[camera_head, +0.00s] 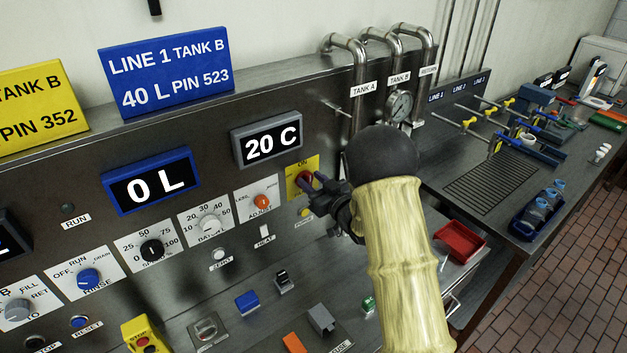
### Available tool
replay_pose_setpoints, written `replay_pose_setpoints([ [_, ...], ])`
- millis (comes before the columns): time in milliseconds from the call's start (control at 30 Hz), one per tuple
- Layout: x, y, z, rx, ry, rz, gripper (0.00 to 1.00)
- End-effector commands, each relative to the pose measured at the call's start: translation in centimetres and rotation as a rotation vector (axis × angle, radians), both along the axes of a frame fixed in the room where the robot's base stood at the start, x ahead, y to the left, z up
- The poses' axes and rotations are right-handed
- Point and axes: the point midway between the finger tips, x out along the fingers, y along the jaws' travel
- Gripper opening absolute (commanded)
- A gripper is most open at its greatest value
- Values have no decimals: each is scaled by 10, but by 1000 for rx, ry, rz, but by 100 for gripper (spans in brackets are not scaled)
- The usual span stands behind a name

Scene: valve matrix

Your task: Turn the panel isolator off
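The panel isolator is a red rotary handle (299,180) on a yellow plate (313,163) marked ON at the top, low on the upright steel panel. My gripper (318,187) is at the handle's right side, with its dark fingers reaching to it. The fingers and my arm hide part of the handle and plate, so I cannot tell whether the fingers are closed on it. The lower lettering on the plate is partly hidden.
Left of the isolator are the adjust knob (262,201), the batch knob (209,223) and the speed knob (152,250). Displays read 20 C (268,142) and 0 L (151,185). Pipes with a gauge (400,105) stand behind my arm. A red tray (460,241) lies at right.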

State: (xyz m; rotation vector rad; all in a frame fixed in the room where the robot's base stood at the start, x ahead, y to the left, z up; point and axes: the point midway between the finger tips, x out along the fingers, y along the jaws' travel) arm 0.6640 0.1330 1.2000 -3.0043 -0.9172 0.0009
Motion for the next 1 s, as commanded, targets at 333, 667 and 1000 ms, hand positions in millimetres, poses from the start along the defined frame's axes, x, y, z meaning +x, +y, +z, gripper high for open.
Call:
replay_pose_setpoints([
  [333, 0, 0, 0, -1, -1, 0, 0],
  [667, -1, 0, -2, -23, -16, 0, 0],
  [1000, -2, 3, -6, -147, -104, 0, 0],
])
